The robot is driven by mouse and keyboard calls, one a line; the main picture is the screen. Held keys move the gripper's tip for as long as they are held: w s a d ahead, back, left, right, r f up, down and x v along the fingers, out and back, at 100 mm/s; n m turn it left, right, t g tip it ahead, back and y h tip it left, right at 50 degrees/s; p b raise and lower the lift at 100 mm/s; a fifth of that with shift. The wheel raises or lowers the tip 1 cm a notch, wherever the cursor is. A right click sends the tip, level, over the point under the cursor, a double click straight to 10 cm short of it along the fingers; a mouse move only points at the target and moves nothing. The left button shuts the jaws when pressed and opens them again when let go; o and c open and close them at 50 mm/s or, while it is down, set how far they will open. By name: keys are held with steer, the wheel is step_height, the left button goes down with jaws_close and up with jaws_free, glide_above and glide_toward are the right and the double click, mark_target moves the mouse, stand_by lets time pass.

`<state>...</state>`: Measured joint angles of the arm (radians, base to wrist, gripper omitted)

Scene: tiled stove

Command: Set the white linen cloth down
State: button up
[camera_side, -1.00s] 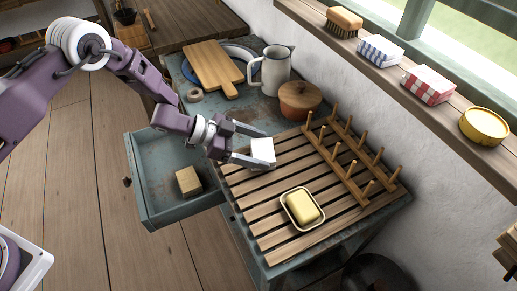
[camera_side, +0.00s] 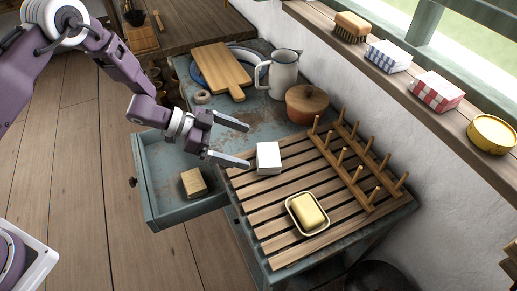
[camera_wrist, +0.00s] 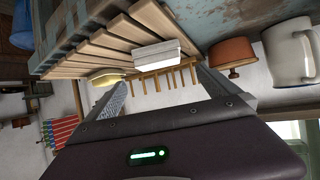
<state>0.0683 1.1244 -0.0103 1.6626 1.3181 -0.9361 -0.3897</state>
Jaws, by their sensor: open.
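The white linen cloth (camera_side: 268,158), a small folded block, lies on the upper left of the slatted wooden rack (camera_side: 262,215). My gripper (camera_side: 240,143) is open and empty, just left of the cloth and apart from it. In the wrist view the cloth (camera_wrist: 158,54) lies on the slats, beyond and between the spread fingers of my gripper (camera_wrist: 162,82).
A soap in a dish (camera_side: 307,213) and a row of pegs (camera_side: 358,165) are on the rack. A lidded pot (camera_side: 306,103) and a jug (camera_side: 284,75) stand behind. The open drawer (camera_side: 165,195) holds a tan block (camera_side: 194,182). The rack's front slats are bare.

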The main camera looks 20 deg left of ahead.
steer(key=w+a+r+n+t+y, duration=0.35)
steer(key=a+r+t+y, duration=0.2)
steer(key=a+r, duration=0.9)
steer(key=s+a+r+n+y, duration=0.55)
steer(key=s+r, duration=0.25)
steer(key=r, duration=0.4)
steer(key=s+d+n+g, duration=0.1)
steer(key=s+n+g, duration=0.3)
steer(key=s, duration=2.3)
steer(key=shift+d+g, duration=0.2)
steer(key=shift+g, duration=0.15)
